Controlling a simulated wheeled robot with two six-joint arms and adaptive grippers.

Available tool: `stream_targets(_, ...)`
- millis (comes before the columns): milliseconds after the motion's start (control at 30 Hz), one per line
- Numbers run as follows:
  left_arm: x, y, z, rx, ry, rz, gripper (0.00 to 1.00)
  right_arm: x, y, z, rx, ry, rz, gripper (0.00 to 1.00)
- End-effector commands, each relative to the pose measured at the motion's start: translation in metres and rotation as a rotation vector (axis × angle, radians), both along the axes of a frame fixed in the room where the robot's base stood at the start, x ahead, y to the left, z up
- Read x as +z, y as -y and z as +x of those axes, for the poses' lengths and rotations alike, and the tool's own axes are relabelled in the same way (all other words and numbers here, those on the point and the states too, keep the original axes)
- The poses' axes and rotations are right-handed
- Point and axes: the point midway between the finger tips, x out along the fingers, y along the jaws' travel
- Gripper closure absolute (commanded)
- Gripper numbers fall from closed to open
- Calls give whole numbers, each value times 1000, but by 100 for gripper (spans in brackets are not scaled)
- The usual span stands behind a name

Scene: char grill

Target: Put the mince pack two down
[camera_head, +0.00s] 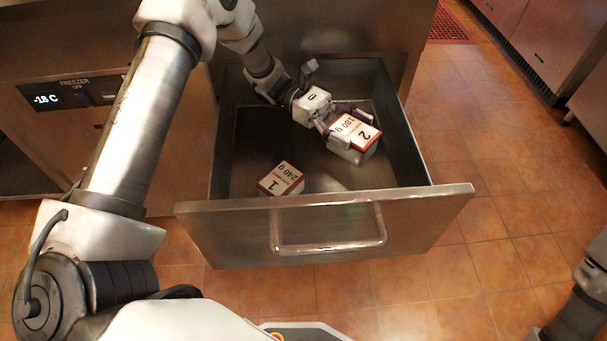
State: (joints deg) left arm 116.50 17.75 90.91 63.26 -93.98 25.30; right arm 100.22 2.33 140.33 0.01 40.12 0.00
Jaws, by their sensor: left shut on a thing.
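The mince pack two (358,130) is a white and red box labelled "2" and "180 g". It is in the right part of the open freezer drawer (325,232). My left gripper (345,132) reaches into the drawer from behind and is shut on this pack, with a finger on either side. I cannot tell whether the pack touches the drawer floor. Mince pack one (281,179), labelled "1" and "240 g", lies on the drawer floor near the front wall, left of the held pack. My right gripper is not in view.
The drawer's walls surround the gripper, and its front carries a metal handle (330,245). The drawer floor is bare at the left and back. The freezer display (47,99) reads -18 C. Tiled floor (480,150) is clear to the right, with steel cabinets (545,45) at the far right.

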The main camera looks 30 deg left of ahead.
Motion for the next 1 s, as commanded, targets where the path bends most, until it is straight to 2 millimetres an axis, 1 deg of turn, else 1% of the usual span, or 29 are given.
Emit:
stream_targets(33,-8,0,1,-11,0,1,80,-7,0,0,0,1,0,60)
stream_targets(67,-12,0,1,-15,-1,0,80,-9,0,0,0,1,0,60)
stream_targets(233,-48,0,0,-17,-4,-1,80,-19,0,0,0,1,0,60)
stream_targets(300,-59,0,0,-16,-2,-2,80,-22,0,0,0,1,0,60)
stream_targets(367,-66,0,1,-16,0,-2,80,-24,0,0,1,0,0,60)
stream_targets(567,-99,0,0,-14,-2,-3,80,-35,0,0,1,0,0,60)
stream_targets(600,-101,0,0,-14,-1,-3,80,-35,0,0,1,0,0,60)
stream_targets(800,-100,0,1,-13,0,-3,80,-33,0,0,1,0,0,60)
stream_targets(933,-105,0,0,-13,-1,-3,80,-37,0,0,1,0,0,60)
stream_targets(967,-104,0,0,-13,0,-2,25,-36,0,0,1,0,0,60)
stream_targets(1000,-103,0,0,-13,0,-2,10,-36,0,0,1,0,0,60)
